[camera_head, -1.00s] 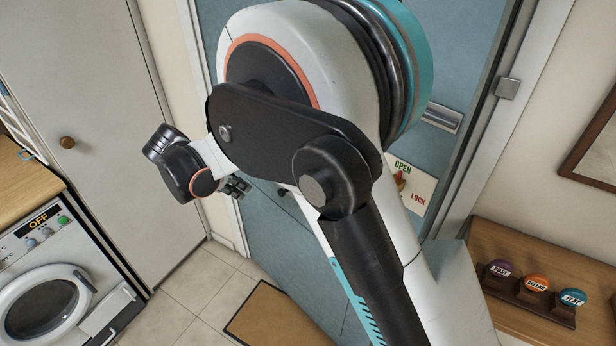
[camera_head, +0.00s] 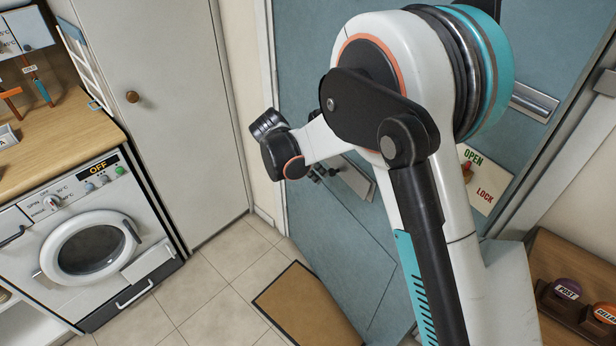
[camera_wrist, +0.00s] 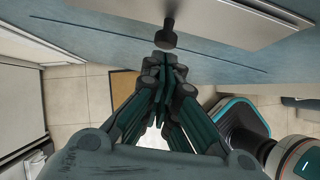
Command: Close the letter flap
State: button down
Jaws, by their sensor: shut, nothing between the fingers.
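A pale panel (camera_head: 352,180), which looks like the letter flap, is on the blue door (camera_head: 350,240), partly hidden by my arm. In the wrist view, the panel (camera_wrist: 235,18) juts across the top, with a dark round knob (camera_wrist: 165,38) at its lower edge. It appears to stand out from the door; the exact angle is unclear. My gripper (camera_head: 318,174) is beside the panel's left end in the head view. In the wrist view, my gripper (camera_wrist: 165,60) is shut and empty, its fingertips just below the knob; I cannot tell whether they touch it.
An OPEN/LOCK plate (camera_head: 487,180) and a metal fitting (camera_head: 534,102) are on the door, right of my arm. A brown mat (camera_head: 308,310) lies on the tiled floor. A washing machine (camera_head: 90,245) stands left. A bench with labelled buttons (camera_head: 567,290) is at right.

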jog(key=shift+w+d, duration=0.25)
